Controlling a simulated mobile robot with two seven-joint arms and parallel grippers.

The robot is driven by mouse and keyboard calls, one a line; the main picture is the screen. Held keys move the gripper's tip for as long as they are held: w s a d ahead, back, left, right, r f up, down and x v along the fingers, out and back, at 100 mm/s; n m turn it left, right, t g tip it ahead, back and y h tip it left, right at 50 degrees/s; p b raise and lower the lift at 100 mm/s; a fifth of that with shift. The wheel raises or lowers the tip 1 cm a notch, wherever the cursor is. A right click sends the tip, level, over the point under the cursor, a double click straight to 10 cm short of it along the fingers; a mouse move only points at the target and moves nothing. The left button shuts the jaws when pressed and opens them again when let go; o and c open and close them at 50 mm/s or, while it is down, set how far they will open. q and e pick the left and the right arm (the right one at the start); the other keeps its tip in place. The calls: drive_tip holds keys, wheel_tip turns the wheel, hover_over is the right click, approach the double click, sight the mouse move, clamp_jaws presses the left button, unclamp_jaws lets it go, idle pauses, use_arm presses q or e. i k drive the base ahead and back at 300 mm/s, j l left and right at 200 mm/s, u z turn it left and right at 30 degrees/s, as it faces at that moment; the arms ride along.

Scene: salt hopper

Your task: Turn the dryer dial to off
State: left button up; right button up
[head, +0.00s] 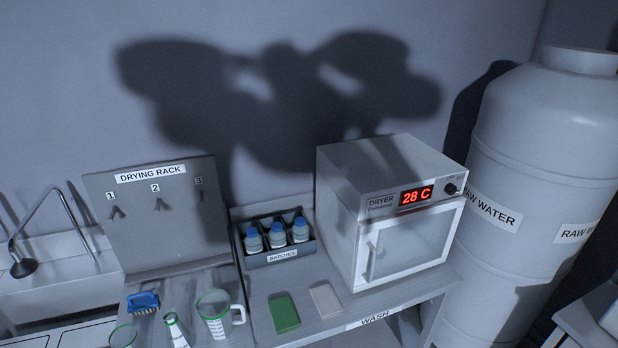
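The dryer (372,179) is a white box with a glass-fronted door, standing on the right part of the bench. Its red display (416,195) reads 28 C. The small black dial (450,189) sits at the upper right of the front panel, right of the display. Tiny marks around the dial are too small to read, so its setting cannot be told. The door (408,246) looks shut, with a vertical handle at its left. Neither of my grippers is in view; only a shadow falls on the wall.
A raw water tank (548,130) stands close right of the dryer. Left of the dryer are a batches crate (281,258) with three bottles, a green pad (284,313), a pale pad (326,301), a jug (217,318), a brush (143,302) and a drying rack (150,225).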

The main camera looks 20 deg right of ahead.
sight(451, 188)
drive_tip(key=z, duration=1.45)
drive_tip(key=i+l+u, duration=0.2)
drive_tip(key=i+u, duration=0.25)
drive_tip(key=i+l+u, duration=0.85)
